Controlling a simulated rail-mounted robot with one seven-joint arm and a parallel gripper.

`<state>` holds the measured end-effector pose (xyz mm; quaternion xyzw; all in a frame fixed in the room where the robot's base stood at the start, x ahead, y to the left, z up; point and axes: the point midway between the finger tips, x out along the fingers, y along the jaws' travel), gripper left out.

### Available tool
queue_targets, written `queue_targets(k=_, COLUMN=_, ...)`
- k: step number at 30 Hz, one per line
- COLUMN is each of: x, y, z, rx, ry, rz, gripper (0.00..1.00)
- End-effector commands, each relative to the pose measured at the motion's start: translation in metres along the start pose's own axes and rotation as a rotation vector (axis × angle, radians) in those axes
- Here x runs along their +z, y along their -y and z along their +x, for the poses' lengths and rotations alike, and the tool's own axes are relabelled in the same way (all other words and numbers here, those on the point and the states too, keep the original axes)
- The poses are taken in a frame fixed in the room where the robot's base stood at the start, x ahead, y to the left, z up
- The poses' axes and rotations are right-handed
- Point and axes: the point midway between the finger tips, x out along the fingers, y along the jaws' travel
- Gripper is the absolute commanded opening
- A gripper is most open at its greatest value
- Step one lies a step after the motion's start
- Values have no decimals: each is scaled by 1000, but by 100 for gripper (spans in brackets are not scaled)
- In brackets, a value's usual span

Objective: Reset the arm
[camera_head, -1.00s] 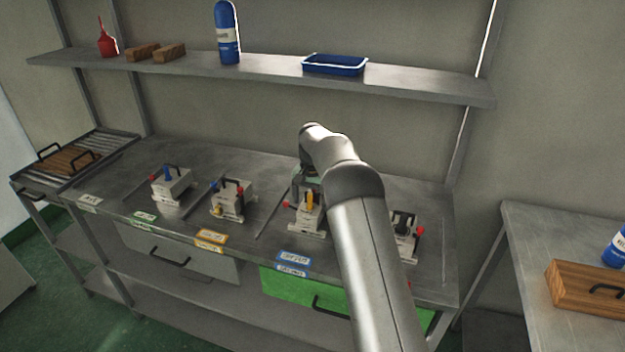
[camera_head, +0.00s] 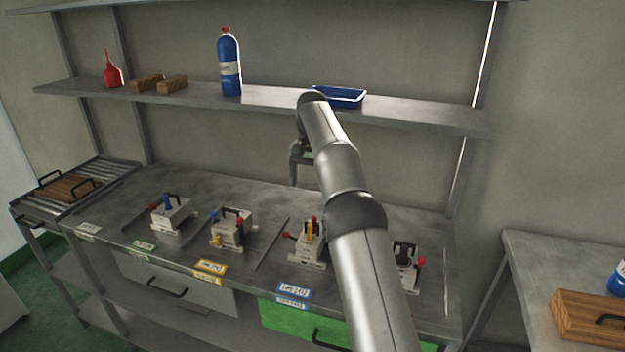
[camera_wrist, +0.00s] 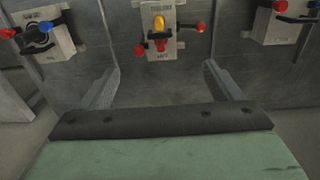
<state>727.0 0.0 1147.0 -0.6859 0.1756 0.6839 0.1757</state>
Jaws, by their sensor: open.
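My gripper (camera_head: 297,172) is raised above the back of the metal workbench (camera_head: 130,215), in front of the wall and below the shelf. In the wrist view my gripper (camera_wrist: 160,85) shows two fingers spread apart with nothing between them. Beyond the fingers, a white block with yellow and red knobs (camera_wrist: 158,42) sits on the bench, apart from the gripper. The same block (camera_head: 308,243) stands beside my arm in the head view.
Other white blocks (camera_head: 170,213) (camera_head: 231,231) stand along the bench, one partly hidden by my arm (camera_head: 405,270). The shelf (camera_head: 420,117) holds a blue bottle (camera_head: 229,70) and a blue tray (camera_head: 345,97). A side table (camera_head: 520,270) carries a wooden box (camera_head: 590,318).

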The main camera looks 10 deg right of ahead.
Motion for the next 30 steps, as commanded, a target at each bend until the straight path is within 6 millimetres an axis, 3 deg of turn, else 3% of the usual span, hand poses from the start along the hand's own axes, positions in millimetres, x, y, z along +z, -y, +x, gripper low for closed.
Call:
queue_targets(k=8, x=0, y=0, z=0, rx=0, ry=0, rz=-1, gripper=85)
queue_targets(k=14, x=20, y=-14, z=-23, rx=-7, ry=-6, rz=-38, gripper=85)
queue_targets(k=17, x=47, y=-30, z=-41, rx=-15, ry=-14, rz=-82, gripper=85)
queue_targets(k=22, x=113, y=-67, z=-56, rx=-25, ry=-29, rz=-171, gripper=85)
queue_targets(k=26, x=174, y=-100, z=-53, rx=-30, ry=-40, rz=-243, gripper=85)
queue_targets(k=30, x=248, y=-139, z=-34, rx=-33, ry=-55, rz=-322, gripper=85)
